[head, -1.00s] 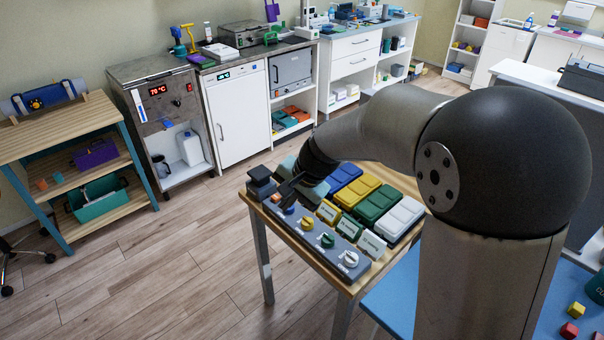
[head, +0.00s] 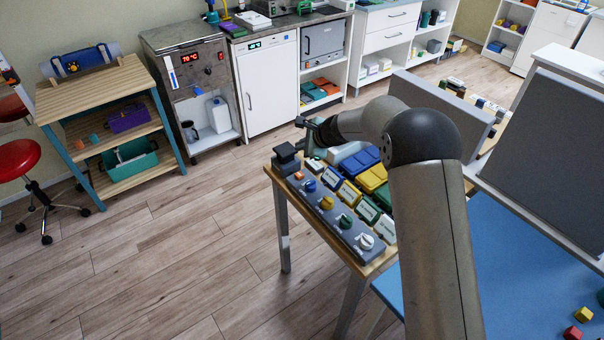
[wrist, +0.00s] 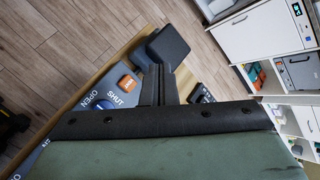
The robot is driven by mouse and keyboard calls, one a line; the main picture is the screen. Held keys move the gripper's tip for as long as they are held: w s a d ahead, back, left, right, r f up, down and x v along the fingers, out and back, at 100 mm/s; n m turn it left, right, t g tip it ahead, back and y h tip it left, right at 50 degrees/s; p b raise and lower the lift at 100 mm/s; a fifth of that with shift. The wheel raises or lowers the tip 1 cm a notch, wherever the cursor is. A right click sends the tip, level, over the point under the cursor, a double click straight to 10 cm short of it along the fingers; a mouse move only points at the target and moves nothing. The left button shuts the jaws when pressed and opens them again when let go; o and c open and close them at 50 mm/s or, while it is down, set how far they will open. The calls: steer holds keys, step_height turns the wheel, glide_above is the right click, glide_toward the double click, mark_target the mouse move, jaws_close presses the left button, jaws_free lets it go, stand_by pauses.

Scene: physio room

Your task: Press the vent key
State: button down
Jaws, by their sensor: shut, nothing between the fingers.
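A grey control panel (head: 335,218) lies along the front of the wooden table, with several coloured knobs. At its far end are an orange button (wrist: 127,84) and a blue knob (wrist: 105,104) with OPEN and SHUT lettering. A dark block (head: 286,157) stands beside them and also shows in the wrist view (wrist: 168,46). No vent label is readable. My gripper (head: 304,147) is shut and empty above the block and black unit; its fingers (wrist: 155,82) show in the wrist view.
Several coloured boxes, including blue (head: 361,158) and yellow (head: 373,177), stand behind the panel. A grey partition (head: 440,108) rises at the right, near a blue surface (head: 510,250). The wooden floor (head: 160,260) left of the table is clear.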

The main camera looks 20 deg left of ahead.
mark_target(302, 175)
steer(key=shift+f, duration=0.2)
step_height(302, 175, down, 8)
steer(key=b, duration=0.6)
steer(key=shift+f+b, duration=0.25)
steer(key=shift+b, duration=0.15)
stand_by(1.4)
steer(key=shift+f+b, duration=0.4)
steer(key=shift+b, duration=0.05)
steer(key=shift+f+b, duration=0.45)
steer(key=shift+f, duration=0.1)
stand_by(0.5)
stand_by(0.4)
steer(key=shift+r+p, duration=0.65)
steer(key=shift+r, duration=0.35)
steer(key=shift+r+p, duration=1.85)
steer(key=shift+r, duration=0.6)
